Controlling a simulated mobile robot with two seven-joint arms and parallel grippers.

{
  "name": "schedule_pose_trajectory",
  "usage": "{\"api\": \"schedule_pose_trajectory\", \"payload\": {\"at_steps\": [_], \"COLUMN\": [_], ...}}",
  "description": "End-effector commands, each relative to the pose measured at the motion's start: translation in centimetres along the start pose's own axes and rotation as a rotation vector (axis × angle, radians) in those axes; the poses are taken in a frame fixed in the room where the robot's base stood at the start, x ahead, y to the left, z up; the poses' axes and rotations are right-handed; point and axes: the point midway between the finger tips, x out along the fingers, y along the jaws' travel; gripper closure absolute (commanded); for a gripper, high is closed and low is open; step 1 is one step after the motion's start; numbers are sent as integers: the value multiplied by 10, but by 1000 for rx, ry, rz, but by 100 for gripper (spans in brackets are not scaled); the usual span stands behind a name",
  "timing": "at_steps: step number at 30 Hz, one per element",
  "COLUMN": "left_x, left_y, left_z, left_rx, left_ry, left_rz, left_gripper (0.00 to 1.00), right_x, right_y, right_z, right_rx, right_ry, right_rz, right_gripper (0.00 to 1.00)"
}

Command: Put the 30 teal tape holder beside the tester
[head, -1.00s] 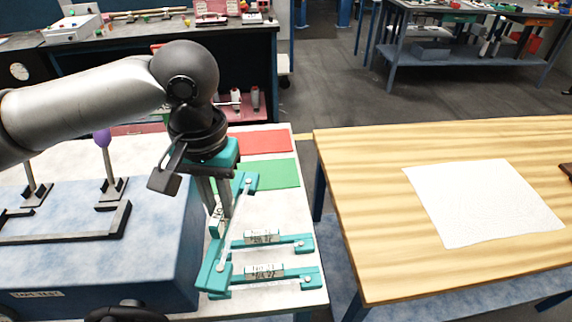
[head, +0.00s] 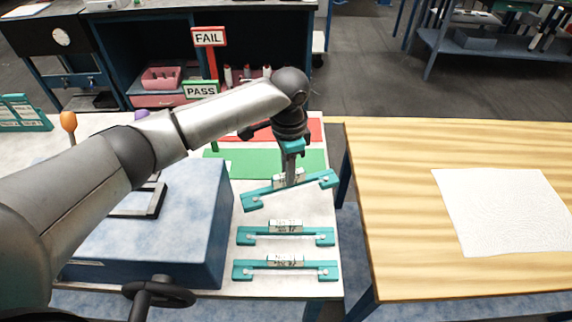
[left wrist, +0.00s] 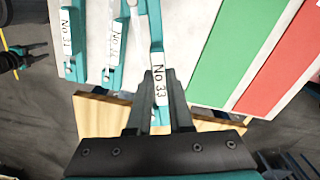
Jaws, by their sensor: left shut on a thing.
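My left gripper (head: 290,180) is shut on a teal tape holder (head: 258,196). It holds the holder tilted, right end higher, over the white table beside the blue tester (head: 185,245). In the left wrist view the held holder (left wrist: 156,35) has a white label that seems to read "No 33". Two more teal holders lie parallel nearer me, a middle one (head: 286,240) and a front one (head: 286,275). The front one's label seems to read "No 31". What seems to be my right gripper (left wrist: 15,60) shows at the left wrist view's edge, its jaws unclear.
Green (head: 310,162) and red (head: 315,128) mats lie behind the held holder, with PASS (head: 201,89) and FAIL (head: 208,37) signs. A teal rack (head: 25,125) stands far left. A wooden table (head: 400,220) with a white sheet (head: 510,210) is right, across a gap.

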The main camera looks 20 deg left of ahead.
Motion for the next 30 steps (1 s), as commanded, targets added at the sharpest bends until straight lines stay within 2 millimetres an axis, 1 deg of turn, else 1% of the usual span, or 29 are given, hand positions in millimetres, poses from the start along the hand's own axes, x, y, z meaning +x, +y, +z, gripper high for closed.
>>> {"api": "schedule_pose_trajectory", "payload": {"at_steps": [1,3,7,12,16,20,30], "left_x": [0,7,19,29,34,42,68], "left_y": [0,-1,-1,0,0,-1,-1], "left_z": [0,0,2,4,5,5,5], "left_rx": [54,134,252,332,346,345,344], "left_ry": [-3,-2,-1,0,1,1,1], "left_rz": [7,6,4,1,0,-1,-2], "left_gripper": [100,100,100,100,100,100,100], "right_x": [-14,-23,-34,-39,-35,-26,6], "right_y": [1,1,1,1,1,0,-4], "right_z": [-2,-3,-4,-4,-3,-2,3], "right_rx": [1,1,2,2,2,2,3], "right_ry": [1,1,1,0,0,-2,-4], "right_rz": [0,1,1,1,0,0,-5], "right_gripper": [50,50,50,50,50,50,50]}}
